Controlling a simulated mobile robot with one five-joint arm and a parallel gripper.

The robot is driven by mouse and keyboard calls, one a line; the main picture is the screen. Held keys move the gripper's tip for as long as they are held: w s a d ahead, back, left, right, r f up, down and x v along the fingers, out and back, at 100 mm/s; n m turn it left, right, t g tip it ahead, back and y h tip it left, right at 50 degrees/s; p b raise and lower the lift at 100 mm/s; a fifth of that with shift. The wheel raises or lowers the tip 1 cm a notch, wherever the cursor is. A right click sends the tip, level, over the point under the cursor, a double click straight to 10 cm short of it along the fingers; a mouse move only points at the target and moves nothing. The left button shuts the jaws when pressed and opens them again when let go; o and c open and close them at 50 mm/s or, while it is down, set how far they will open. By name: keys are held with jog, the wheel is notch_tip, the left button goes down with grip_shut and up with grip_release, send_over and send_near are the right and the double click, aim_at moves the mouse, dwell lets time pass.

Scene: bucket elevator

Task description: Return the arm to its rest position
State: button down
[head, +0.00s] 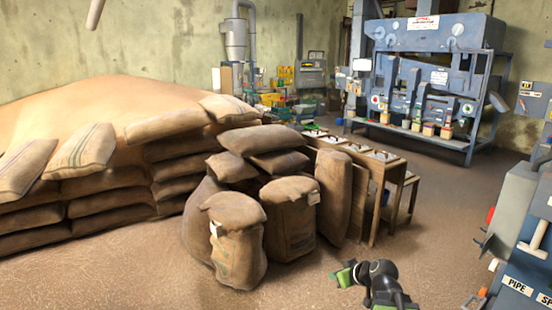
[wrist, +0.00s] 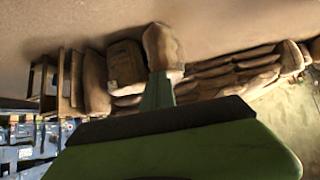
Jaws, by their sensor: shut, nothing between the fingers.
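My gripper (head: 345,275) shows at the bottom of the head view, right of centre. Its green fingers are shut with nothing between them. It is above the brown floor, apart from the sacks to its left. In the wrist view the green and dark gripper (wrist: 158,95) fills the lower middle, and the scene appears upside down. Part of my dark arm shows at the bottom edge of the head view.
Full sacks (head: 235,235) stand left of my gripper, before a sack wall (head: 180,165) and grain heap. A wooden table (head: 375,170) stands behind. A grey machine (head: 525,220) labelled PIPE is at right. A blue machine (head: 435,75) stands farther back. Floor between is clear.

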jog(key=s+a+f+g+h, duration=0.1)
jog(key=s+a+f+g, duration=0.25)
jog(key=a, duration=0.25)
jog(key=s+a+f+g, duration=0.2)
jog(key=s+a+f, duration=0.15)
jog(key=a, duration=0.25)
jog(key=s+d+f+m+g+h, duration=0.1)
jog(key=s+d+m+g+h, duration=0.2)
jog(key=s+d, duration=0.3)
jog(key=shift+s+m, duration=0.9)
jog(key=shift+s, duration=0.35)
